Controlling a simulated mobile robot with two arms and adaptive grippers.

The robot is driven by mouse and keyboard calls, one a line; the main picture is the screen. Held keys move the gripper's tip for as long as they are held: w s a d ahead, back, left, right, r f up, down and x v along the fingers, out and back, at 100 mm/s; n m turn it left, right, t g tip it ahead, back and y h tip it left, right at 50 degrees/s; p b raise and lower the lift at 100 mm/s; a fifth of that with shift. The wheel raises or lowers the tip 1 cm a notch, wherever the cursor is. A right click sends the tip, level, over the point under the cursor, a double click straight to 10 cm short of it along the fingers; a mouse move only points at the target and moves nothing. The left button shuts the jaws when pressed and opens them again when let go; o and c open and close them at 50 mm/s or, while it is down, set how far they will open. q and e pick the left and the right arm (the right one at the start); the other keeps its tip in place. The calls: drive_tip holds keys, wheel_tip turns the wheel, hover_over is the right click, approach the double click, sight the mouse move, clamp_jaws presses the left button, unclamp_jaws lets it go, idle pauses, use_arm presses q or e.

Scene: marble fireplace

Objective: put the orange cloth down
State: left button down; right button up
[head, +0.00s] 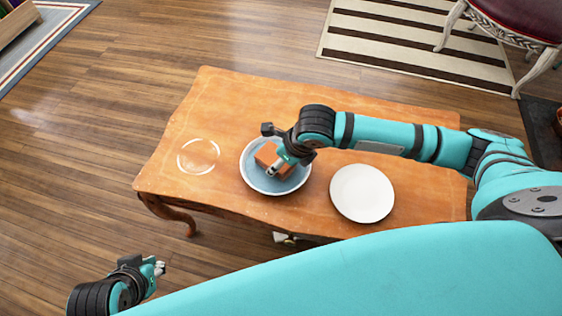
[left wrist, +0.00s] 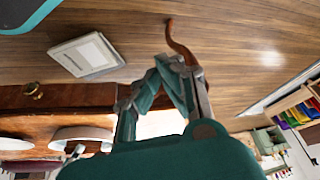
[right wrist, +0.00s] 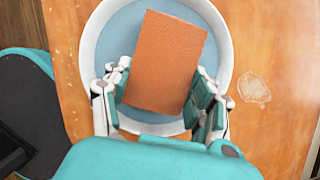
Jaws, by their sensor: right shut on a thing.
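The orange cloth (head: 265,157) is a folded, block-like rectangle over the blue-inside bowl with a white rim (head: 247,177). In the right wrist view the cloth (right wrist: 165,62) covers the middle of the bowl (right wrist: 88,45), tilted slightly. My right gripper (head: 283,164) is shut on it, one finger on each side; the fingers also show in the right wrist view (right wrist: 160,100). I cannot tell whether the cloth touches the bowl's bottom. My left gripper (head: 158,268) is shut and empty, off the table's front left; its fingertips meet in the left wrist view (left wrist: 174,68).
The bowl stands on a wooden table (head: 225,95). A white plate (head: 362,193) is right of it and a clear round dish (head: 198,156) left of it. The tabletop behind the bowl is bare. A chair (head: 520,22) stands at the top right.

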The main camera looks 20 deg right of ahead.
drive_tip(key=shift+f, duration=0.3)
drive_tip(key=o, duration=1)
use_arm(q)
drive_tip(key=shift+w+d+r+t, duration=0.15)
drive_tip(key=shift+w+t, duration=0.15)
drive_tip(key=shift+w, duration=0.25)
use_arm(e)
drive_tip(key=shift+o, duration=0.2)
